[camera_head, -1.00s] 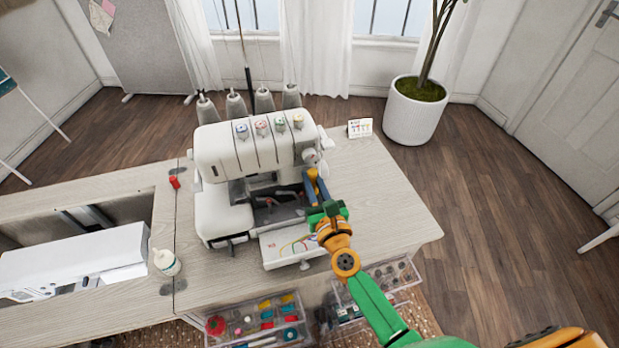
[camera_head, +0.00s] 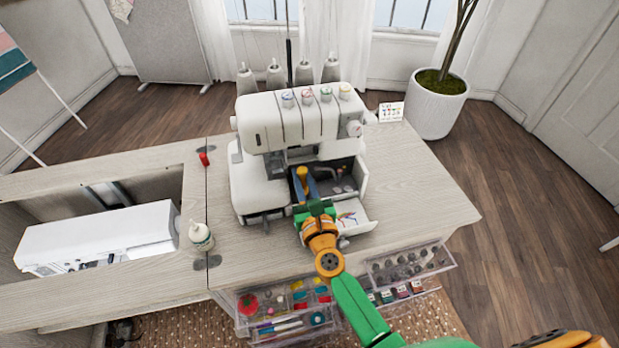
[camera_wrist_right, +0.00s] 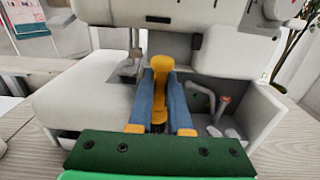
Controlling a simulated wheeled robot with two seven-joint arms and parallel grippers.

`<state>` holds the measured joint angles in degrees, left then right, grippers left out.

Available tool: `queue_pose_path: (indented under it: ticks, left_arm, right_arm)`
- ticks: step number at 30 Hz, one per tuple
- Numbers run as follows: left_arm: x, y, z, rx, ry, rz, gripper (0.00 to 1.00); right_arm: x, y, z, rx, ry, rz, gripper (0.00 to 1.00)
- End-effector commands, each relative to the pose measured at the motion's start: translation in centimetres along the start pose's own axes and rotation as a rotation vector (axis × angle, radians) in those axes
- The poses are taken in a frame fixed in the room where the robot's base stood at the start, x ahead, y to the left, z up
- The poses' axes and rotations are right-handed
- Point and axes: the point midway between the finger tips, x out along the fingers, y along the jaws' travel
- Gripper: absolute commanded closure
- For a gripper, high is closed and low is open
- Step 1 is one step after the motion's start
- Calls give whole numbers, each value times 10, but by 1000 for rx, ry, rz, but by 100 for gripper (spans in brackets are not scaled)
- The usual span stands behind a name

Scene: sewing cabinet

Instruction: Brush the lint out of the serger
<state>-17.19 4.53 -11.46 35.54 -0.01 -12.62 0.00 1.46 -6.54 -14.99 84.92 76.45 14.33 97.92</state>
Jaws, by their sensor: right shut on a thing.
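The white serger (camera_head: 290,130) stands on the cabinet top, its front cover (camera_head: 352,216) folded down and its looper area (camera_head: 340,180) exposed. My right gripper (camera_head: 304,188) reaches into the opening from the front. In the right wrist view its blue fingers (camera_wrist_right: 160,105) are shut on an orange-yellow handled thing (camera_wrist_right: 160,75), which I take to be the brush. The brush's bristles are hidden or too small to tell. Grey loopers show to the right of the fingers in the wrist view (camera_wrist_right: 205,100). Lint cannot be made out. My left gripper is not in view.
A white bottle (camera_head: 201,236) and a small red item (camera_head: 204,159) stand left of the serger. A white sewing machine (camera_head: 100,237) lies in the cabinet well. Clear drawers (camera_head: 410,262) hang open at the front.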

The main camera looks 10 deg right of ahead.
Motion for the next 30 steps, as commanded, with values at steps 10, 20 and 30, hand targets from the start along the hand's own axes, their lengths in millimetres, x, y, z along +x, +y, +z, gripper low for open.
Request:
queue_pose_path:
  ticks: [10, 20, 30]
  left_arm:
    - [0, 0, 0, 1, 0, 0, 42]
    - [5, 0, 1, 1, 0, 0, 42]
    - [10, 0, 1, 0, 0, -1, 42]
  right_arm:
    - [1, 2, 0, -1, -1, -1, 100]
    - [0, 2, -4, -1, -1, -1, 100]
    - [0, 2, -9, -1, -1, -1, 100]
